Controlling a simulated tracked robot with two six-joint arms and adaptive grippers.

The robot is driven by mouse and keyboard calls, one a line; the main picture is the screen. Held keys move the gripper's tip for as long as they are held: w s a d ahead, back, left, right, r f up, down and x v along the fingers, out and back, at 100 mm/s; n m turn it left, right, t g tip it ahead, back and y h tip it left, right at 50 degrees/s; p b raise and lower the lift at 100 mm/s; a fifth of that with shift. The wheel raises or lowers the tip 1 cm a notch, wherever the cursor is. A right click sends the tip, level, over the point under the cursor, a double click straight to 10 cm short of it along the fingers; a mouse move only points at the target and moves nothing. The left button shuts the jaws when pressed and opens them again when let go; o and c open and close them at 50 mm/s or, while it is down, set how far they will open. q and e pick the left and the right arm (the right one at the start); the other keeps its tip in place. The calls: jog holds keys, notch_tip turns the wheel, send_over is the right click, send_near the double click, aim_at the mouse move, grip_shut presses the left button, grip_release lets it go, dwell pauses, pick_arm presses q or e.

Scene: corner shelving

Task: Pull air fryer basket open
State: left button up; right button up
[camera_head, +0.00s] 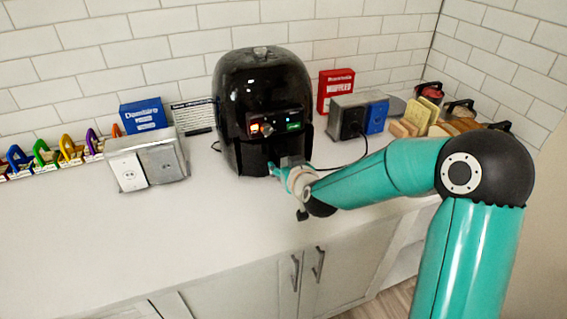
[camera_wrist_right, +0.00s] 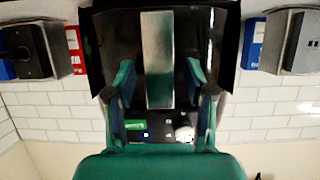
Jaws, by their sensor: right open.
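The black air fryer (camera_head: 262,85) stands on the white counter against the tiled wall, its lit control panel (camera_head: 275,126) facing me. My right gripper (camera_head: 284,170) is at the lower front of the fryer, by the grey basket handle (camera_head: 292,160). In the right wrist view, which looks upside down, the handle (camera_wrist_right: 157,60) is a pale upright bar. The two teal fingers of my right gripper (camera_wrist_right: 158,82) are spread, one on each side of the handle, with visible gaps. The basket front is partly hidden by my gripper. My left gripper is not in view.
A grey outlet box (camera_head: 160,160) with a blue box (camera_head: 143,115) is left of the fryer. Wooden boards (camera_head: 418,117) stand farther right. The counter front (camera_head: 180,230) is clear.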

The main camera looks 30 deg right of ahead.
jog(key=shift+w+d+f, duration=0.1)
jog(key=shift+w+f, duration=0.1)
jog(key=shift+w, duration=0.25)
grip_shut()
